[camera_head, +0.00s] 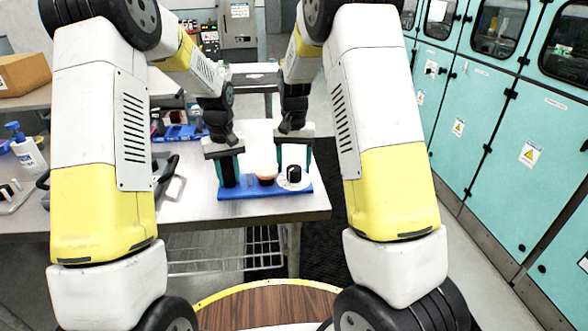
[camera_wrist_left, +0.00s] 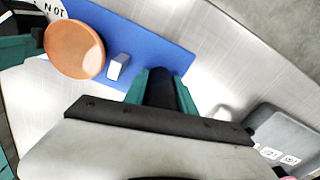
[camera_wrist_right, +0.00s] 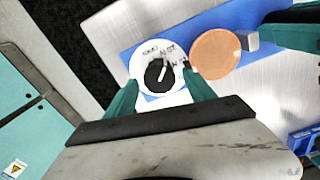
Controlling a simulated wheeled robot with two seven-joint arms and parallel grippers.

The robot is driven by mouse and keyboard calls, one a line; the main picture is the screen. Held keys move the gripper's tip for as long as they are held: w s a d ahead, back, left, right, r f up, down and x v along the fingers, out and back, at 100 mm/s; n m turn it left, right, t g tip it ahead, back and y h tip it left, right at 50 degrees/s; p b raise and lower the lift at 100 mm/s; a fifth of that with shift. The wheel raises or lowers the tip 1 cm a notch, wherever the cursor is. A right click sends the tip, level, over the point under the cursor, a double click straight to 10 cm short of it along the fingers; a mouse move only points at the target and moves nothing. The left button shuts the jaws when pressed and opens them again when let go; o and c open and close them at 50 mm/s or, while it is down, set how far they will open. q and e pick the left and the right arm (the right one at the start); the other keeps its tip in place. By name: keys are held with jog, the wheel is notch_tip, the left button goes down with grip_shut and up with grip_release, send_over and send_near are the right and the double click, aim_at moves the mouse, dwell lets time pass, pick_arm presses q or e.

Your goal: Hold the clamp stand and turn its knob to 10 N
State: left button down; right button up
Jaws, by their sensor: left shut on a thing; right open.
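The clamp stand has a blue base (camera_head: 262,193) on the table. It carries a black post (camera_head: 229,171), an orange disc (camera_head: 266,178) and a white dial (camera_head: 284,184) with a black knob (camera_head: 294,173). My left gripper (camera_head: 228,178) is shut on the black post, which shows between its fingers in the left wrist view (camera_wrist_left: 160,88). My right gripper (camera_head: 293,168) is open, its fingers on either side of the knob (camera_wrist_right: 153,78). The knob's white pointer line shows in the right wrist view; most dial marks there are too small to read. A "10 N" mark shows in the left wrist view.
A small grey block (camera_wrist_left: 118,66) sits on the base beside the disc. A grey tray-like item (camera_wrist_left: 275,135) lies nearby. A white bottle (camera_head: 27,150) and a cardboard box (camera_head: 22,73) are at the left. Teal cabinets (camera_head: 480,130) stand at the right. The base is near the table's front right edge.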

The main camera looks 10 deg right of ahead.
aim_at(294, 167)
notch_tip(294, 167, up, 10)
jog(key=shift+r, duration=0.15)
dwell(0.3)
pick_arm(q)
jog(key=c, duration=0.9)
grip_release()
jog(key=shift+c, duration=0.2)
jog(key=shift+r, duration=3.75)
jog(key=shift+r, duration=0.15)
jog(key=shift+r, duration=4.35)
